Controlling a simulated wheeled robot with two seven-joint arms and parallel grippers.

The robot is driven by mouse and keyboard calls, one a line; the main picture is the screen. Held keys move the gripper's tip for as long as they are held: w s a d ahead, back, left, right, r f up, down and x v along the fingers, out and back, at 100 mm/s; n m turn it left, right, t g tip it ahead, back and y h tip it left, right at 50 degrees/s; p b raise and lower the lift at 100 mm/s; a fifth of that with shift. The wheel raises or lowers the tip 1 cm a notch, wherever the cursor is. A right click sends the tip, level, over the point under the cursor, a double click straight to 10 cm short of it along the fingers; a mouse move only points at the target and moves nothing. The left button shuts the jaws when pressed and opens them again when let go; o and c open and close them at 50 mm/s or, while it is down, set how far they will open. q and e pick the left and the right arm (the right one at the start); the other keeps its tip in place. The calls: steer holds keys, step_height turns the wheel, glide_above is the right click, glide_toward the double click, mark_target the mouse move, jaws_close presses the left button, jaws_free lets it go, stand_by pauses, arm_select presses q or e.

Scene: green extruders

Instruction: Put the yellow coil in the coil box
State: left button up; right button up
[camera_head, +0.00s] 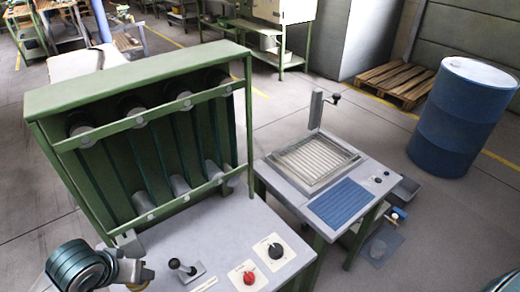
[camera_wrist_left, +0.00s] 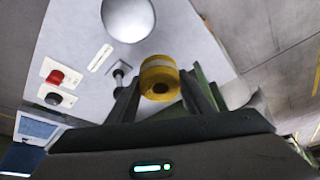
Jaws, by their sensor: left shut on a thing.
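The yellow coil (camera_wrist_left: 160,76) is held between the two fingers of my left gripper (camera_wrist_left: 165,95) in the left wrist view. In the head view, a small part of the yellow coil (camera_head: 141,283) shows at the bottom left, beside my left gripper (camera_head: 127,268). The coil is over the grey bench top (camera_head: 225,235); I cannot tell if it touches it. I cannot make out a coil box for certain in either view. My right gripper is not in view.
A green extruder frame (camera_head: 140,85) stands behind the bench. The bench has a lever (camera_head: 182,267), a red knob (camera_head: 249,277) and a black knob (camera_head: 275,250). A grey machine with a slatted bed (camera_head: 313,160) is to the right, near a blue barrel (camera_head: 462,115).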

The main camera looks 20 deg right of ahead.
arm_select(q)
steer(key=a+n, duration=0.1)
steer(key=w+a+n+y, duration=0.1)
steer(key=a, duration=0.1)
steer(key=a+n+b, duration=0.1)
steer(key=a+n, duration=0.1)
steer(key=shift+w+a+r+y, duration=0.1)
steer(key=shift+w+a+y, duration=0.15)
steer(key=shift+w+y, duration=0.1)
